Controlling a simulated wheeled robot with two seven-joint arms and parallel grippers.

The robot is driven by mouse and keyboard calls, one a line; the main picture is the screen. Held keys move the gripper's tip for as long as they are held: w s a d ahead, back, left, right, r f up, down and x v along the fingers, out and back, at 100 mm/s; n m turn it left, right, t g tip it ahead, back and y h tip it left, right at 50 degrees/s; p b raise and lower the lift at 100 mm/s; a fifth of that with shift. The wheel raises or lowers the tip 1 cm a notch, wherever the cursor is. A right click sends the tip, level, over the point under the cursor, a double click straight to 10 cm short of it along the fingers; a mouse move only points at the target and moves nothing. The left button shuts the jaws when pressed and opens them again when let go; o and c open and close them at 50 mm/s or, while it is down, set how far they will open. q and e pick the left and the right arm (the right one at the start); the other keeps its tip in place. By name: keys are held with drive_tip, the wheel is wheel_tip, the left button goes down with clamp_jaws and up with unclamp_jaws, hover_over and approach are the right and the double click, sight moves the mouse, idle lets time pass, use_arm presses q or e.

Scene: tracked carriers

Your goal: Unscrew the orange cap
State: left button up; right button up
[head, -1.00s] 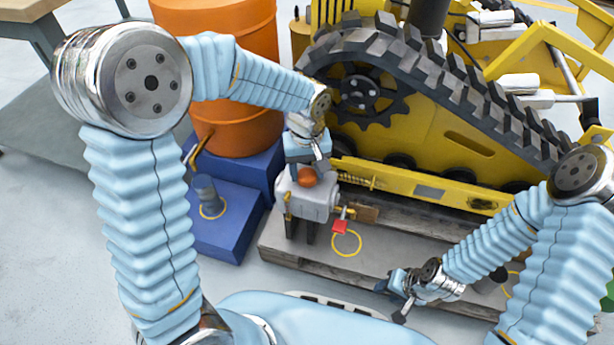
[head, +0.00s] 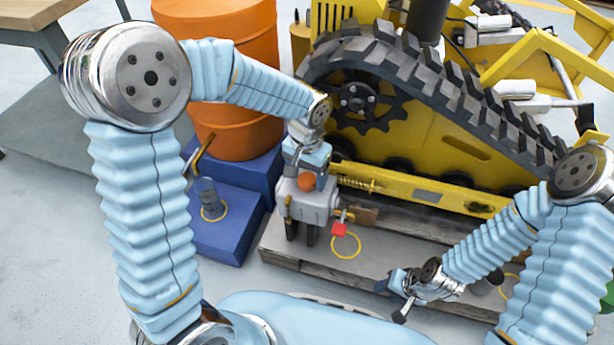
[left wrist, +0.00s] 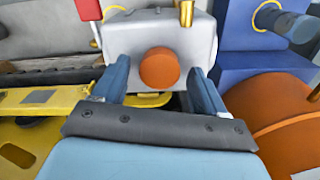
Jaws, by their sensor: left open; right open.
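The orange cap (head: 306,181) sits on top of a grey metal housing (head: 312,207), which stands on the wooden pallet. In the left wrist view the round cap (left wrist: 160,68) lies between the two blue fingers of my left gripper (left wrist: 160,80), with a gap on each side. My left gripper (head: 306,165) is open, just behind the cap in the head view. My right gripper (head: 396,295) is low over the pallet's front right part, away from the cap, and looks empty.
A yellow tracked carrier (head: 410,150) stands right behind the housing. The wooden pallet (head: 350,268) is mostly bare in front.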

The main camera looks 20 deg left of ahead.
use_arm(q)
drive_tip(key=shift+m, duration=1)
drive_tip(key=m+p, duration=0.1)
drive_tip(key=m, duration=0.1)
drive_tip(key=m+p, duration=0.1)
drive_tip(key=m, duration=0.1)
drive_tip(key=m+p, duration=0.1)
drive_tip(key=m, duration=0.2)
drive_tip(key=shift+r, duration=0.25)
drive_tip(key=shift+f+m+p, duration=0.15)
drive_tip(key=shift+m+p, duration=0.4)
drive_tip(key=shift+m, duration=0.65)
drive_tip(key=m+p, duration=0.1)
drive_tip(key=m, duration=0.1)
drive_tip(key=m+p, duration=0.3)
drive_tip(key=m, duration=0.2)
drive_tip(key=shift+r, duration=0.3)
drive_tip(key=shift+f+m+p, duration=0.1)
drive_tip(key=shift+m+p, duration=0.55)
drive_tip(key=shift+m, duration=0.25)
drive_tip(key=shift+f+m, duration=0.15)
drive_tip(key=shift+m, duration=0.35)
drive_tip(key=shift+f, duration=0.15)
